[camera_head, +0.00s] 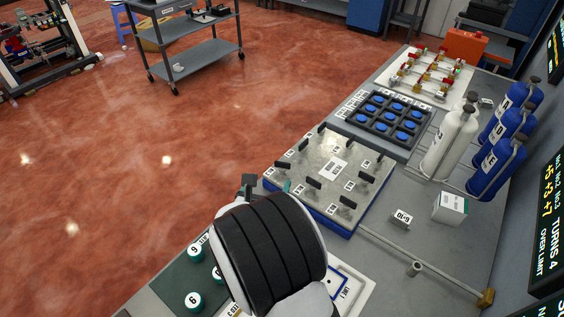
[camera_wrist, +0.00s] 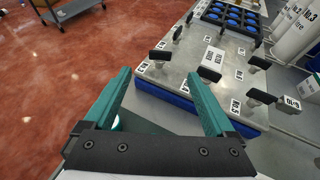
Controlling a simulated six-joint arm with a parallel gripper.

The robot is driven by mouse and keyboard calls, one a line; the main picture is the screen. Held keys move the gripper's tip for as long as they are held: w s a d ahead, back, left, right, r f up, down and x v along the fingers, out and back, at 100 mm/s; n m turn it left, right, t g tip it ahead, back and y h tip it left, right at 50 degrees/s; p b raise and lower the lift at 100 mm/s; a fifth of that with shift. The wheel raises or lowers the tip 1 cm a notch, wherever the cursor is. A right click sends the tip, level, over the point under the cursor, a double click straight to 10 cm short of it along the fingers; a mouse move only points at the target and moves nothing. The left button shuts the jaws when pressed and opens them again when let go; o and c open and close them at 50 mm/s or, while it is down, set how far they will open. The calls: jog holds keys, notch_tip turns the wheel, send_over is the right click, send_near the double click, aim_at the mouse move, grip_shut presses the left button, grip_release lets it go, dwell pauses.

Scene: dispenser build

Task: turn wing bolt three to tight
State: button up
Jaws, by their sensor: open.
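A metal plate on a blue base (camera_head: 318,215) carries several wing bolts with black handles, such as one near the front (camera_head: 313,182). In the wrist view the plate (camera_wrist: 195,58) lies ahead of me, with a wing bolt at left (camera_wrist: 159,56), one at right (camera_wrist: 259,63) and one at lower right (camera_wrist: 262,96).
Beyond the plate is a tray of blue buttons (camera_head: 393,117), then a board with red-handled valves (camera_head: 430,72). Green numbered knobs (camera_head: 194,302) sit at the front left.

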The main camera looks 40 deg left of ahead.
aim_at(282, 162)
jog(key=x, duration=1.3)
jog(key=shift+w+f, duration=0.15)
jog(key=shift+w, duration=0.1)
jog(key=c, duration=1.4)
jog(key=shift+a+m+t+h, duration=0.1)
jog(key=shift+m+t+h, duration=0.2)
jog(key=shift+m+h, duration=0.45)
jog(key=m+h, duration=0.2)
jog(key=h, duration=0.1)
jog(key=shift+t, duration=0.3)
jog(key=shift+m, duration=0.25)
jog(key=o, duration=1.4)
